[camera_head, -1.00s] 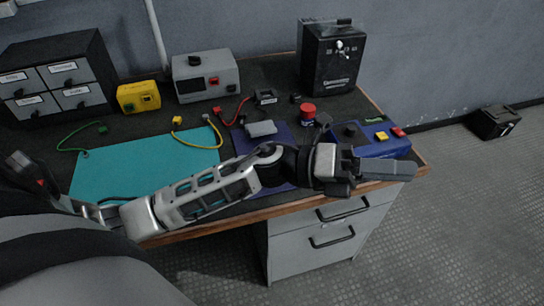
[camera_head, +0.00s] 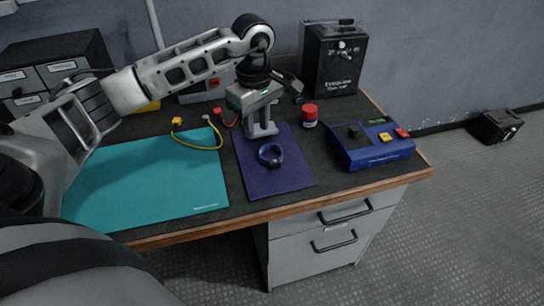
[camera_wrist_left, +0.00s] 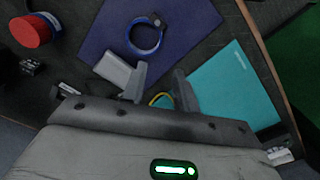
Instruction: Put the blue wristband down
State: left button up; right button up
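The blue wristband (camera_head: 270,155) is a dark blue ring with a small dark clasp. It lies on the purple mat (camera_head: 290,180), near the mat's middle. In the left wrist view the wristband (camera_wrist_left: 144,38) lies on the mat beyond the fingertips, with nothing gripping it. My left gripper (camera_head: 262,133) points down over the back part of the mat, just behind the wristband and apart from it. In the left wrist view its fingers (camera_wrist_left: 158,82) are spread with a gap between them. My right gripper is in neither view.
A grey block (camera_wrist_left: 113,68) lies beside one left finger. A red-lidded jar (camera_head: 309,116) and a blue tester box (camera_head: 372,148) stand to the right, the black cabinet (camera_head: 332,60) behind. The teal mat (camera_head: 150,180) at the left is mostly clear.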

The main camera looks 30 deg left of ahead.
aim_at(261, 157)
pick_arm(q)
jog(key=f, duration=0.8)
jog(key=shift+d+f, duration=0.35)
jog(key=shift+d, duration=0.05)
grip_shut()
